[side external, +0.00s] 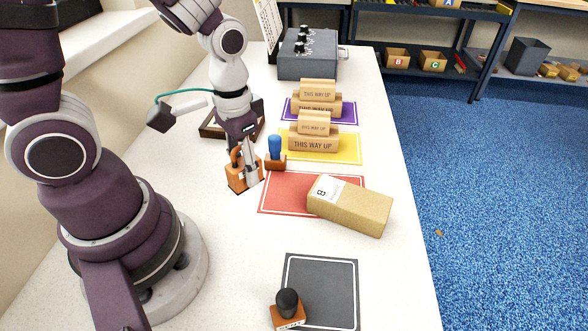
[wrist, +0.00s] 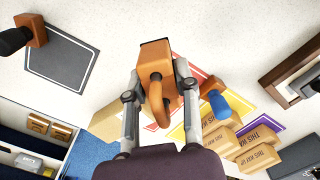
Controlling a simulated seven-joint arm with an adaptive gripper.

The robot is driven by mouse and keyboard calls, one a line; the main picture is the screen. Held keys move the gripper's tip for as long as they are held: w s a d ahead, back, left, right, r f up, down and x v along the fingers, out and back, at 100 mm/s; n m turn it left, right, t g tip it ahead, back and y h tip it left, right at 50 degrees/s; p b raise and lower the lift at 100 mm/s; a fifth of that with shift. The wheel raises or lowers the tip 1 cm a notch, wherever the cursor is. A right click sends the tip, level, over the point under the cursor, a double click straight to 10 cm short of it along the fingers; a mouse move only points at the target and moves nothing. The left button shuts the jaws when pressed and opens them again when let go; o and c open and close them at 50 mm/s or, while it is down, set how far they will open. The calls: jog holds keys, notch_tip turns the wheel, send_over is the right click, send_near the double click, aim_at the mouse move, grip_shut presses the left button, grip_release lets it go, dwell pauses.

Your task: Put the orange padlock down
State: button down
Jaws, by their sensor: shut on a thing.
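The orange padlock (side external: 238,178) is between the fingers of my gripper (side external: 248,168), over the white table, left of the red mat (side external: 283,190). In the wrist view the padlock (wrist: 156,66) fills the space between the two fingertips, with its orange shackle towards the palm. My gripper is shut on it. The padlock looks low, close to the tabletop, but I cannot tell whether its underside touches.
A blue-handled stamp (side external: 275,150) stands close right of my gripper. A carton (side external: 350,205) lies across the red mat. Kraft blocks (side external: 314,142) sit on the yellow and purple mats. A wooden tray (side external: 208,128) is behind. A black-handled stamp (side external: 288,305) stands by the grey mat (side external: 325,280).

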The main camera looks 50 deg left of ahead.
jog(key=s+d+m, duration=0.2)
jog(key=d+m, duration=0.1)
jog(key=s+d+f+m, duration=0.1)
jog(key=s+d+m, duration=0.1)
jog(key=d+m, duration=0.1)
jog(key=s+d+m, duration=0.2)
jog(key=d+m, duration=0.1)
jog(key=shift+d+f+m, duration=0.2)
jog(key=shift+f+m, duration=0.1)
send_over(362, 282)
jog(key=shift+s+a+f, duration=0.2)
jog(key=shift+f, duration=0.55)
jog(key=shift+w+d+f, duration=0.1)
jog(key=shift+f, duration=0.8)
jog(key=shift+w+d+f, duration=0.1)
jog(key=shift+f, duration=0.8)
jog(key=shift+f, duration=0.35)
jog(key=shift+f, duration=0.1)
jog(key=c, duration=0.8)
grip_release()
